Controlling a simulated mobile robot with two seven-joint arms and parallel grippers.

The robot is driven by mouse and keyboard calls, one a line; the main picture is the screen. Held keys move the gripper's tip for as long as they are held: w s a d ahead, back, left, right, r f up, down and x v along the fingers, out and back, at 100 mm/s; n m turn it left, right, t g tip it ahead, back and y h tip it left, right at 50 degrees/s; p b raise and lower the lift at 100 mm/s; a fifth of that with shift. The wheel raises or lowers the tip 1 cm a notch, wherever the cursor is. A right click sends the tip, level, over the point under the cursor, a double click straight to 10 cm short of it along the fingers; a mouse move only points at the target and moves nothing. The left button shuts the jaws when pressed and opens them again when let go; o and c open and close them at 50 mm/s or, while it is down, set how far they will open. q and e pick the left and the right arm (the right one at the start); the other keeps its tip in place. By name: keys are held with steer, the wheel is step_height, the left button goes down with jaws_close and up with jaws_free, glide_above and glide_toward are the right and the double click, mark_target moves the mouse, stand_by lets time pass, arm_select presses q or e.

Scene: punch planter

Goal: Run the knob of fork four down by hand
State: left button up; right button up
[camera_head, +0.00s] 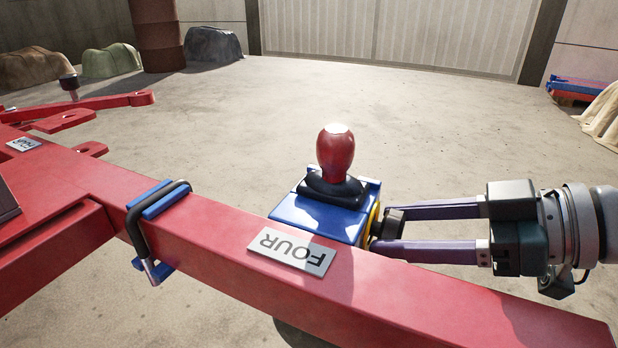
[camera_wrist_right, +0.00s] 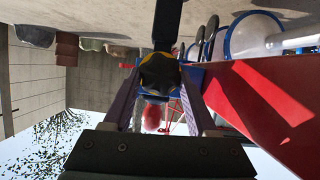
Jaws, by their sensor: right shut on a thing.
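The label reading FOUR (camera_head: 291,251) lies on a red beam (camera_head: 450,305). Beside it a blue block (camera_head: 320,216) carries a red, bulb-shaped handle (camera_head: 336,155) on a black boot. A dark lobed knob (camera_head: 389,222) with yellow behind it sits on the block's right side. My right gripper (camera_head: 393,229) reaches in from the right, with its purple fingers on either side of the knob, shut on it. In the right wrist view the dark knob (camera_wrist_right: 160,72) sits between the fingertips. My left gripper is not in view.
A black clamp with blue pads (camera_head: 158,225) wraps the beam to the left. More red frame parts (camera_head: 60,185) lie at the far left. Covered heaps (camera_head: 212,46) and a brown column (camera_head: 157,35) stand at the back. The concrete floor between is open.

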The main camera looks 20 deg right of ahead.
steer(key=shift+w+d+m+g+y+p, duration=0.15)
steer(key=shift+m+g+y+p, duration=0.45)
steer(key=shift+m+y, duration=0.7)
steer(key=shift+m+h, duration=0.3)
steer(key=o, duration=1.4)
steer(key=shift+c, duration=0.2)
steer(key=p+v, duration=0.4)
steer(key=v, duration=0.6)
